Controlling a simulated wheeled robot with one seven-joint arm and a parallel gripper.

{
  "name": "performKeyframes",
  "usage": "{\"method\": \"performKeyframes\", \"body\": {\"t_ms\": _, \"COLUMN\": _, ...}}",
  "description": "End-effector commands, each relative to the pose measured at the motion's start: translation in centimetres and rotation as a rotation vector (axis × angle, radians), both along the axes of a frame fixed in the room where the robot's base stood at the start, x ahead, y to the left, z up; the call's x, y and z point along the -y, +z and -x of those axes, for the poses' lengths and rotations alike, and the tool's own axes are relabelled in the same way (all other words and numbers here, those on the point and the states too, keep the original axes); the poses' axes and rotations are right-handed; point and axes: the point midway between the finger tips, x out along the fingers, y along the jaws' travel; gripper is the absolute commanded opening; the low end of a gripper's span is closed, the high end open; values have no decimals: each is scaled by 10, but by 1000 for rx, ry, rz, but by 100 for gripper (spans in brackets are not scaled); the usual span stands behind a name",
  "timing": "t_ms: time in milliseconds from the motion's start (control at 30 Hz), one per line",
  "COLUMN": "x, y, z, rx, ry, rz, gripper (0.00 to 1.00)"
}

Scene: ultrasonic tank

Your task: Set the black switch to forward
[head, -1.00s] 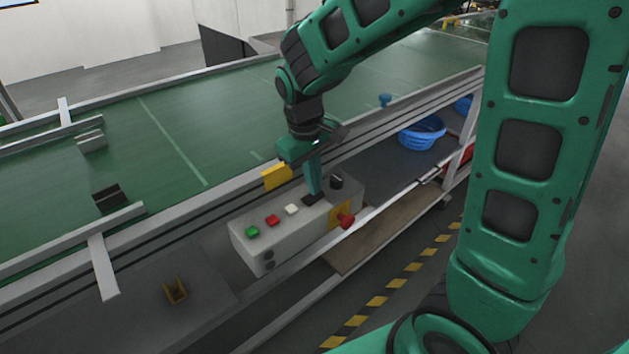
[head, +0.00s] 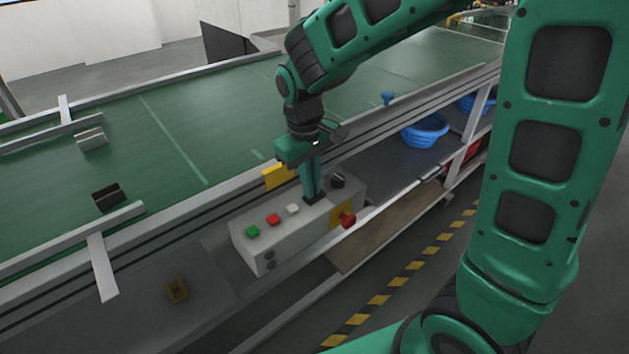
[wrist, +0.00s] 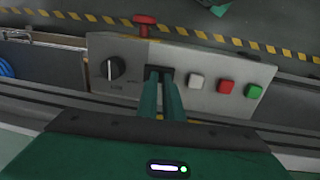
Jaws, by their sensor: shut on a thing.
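A grey control box (head: 290,237) is fixed at the conveyor's near side; it also shows in the wrist view (wrist: 190,103). My gripper (head: 314,197) points down at its top, between the white button (head: 292,209) and a black round knob (head: 337,181). In the wrist view my gripper (wrist: 161,80) has its fingers close together on the black switch (wrist: 160,71), of which only dark edges show. The fingers hide its setting. The black knob (wrist: 113,68) stands apart to the left there, with a pale pointer line and labels too small to read.
A red button (head: 273,219) and a green button (head: 252,231) sit on the box. A red mushroom button (head: 347,220) sticks out on its front. The green conveyor (head: 200,130) lies behind. A blue basket (head: 425,130) stands on the shelf at right.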

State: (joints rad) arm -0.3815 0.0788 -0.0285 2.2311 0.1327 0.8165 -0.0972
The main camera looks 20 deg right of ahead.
Motion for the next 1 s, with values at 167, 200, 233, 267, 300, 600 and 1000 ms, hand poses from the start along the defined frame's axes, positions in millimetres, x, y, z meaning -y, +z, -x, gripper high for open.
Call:
{"method": "performKeyframes", "body": {"t_ms": 167, "x": -1, "y": -2, "z": 3, "rx": -8, "ry": 4, "rz": 1, "gripper": 0}}
{"method": "performKeyframes", "body": {"t_ms": 200, "x": -1, "y": -2, "z": 3, "rx": -8, "ry": 4, "rz": 1, "gripper": 0}}
{"method": "performKeyframes", "body": {"t_ms": 233, "x": -1, "y": -1, "z": 3, "rx": -8, "ry": 4, "rz": 1, "gripper": 0}}
{"method": "performKeyframes", "body": {"t_ms": 267, "x": -1, "y": 0, "z": 2, "rx": -7, "ry": 4, "rz": 0, "gripper": 0}}
{"method": "performKeyframes", "body": {"t_ms": 300, "x": -1, "y": 2, "z": 2, "rx": -7, "ry": 3, "rz": 0, "gripper": 0}}
{"method": "performKeyframes", "body": {"t_ms": 600, "x": -4, "y": 52, "z": 0, "rx": 2, "ry": 0, "rz": -2, "gripper": 0}}
{"method": "performKeyframes", "body": {"t_ms": 1000, "x": -9, "y": 125, "z": 2, "rx": 1, "ry": -1, "rz": 0, "gripper": 0}}
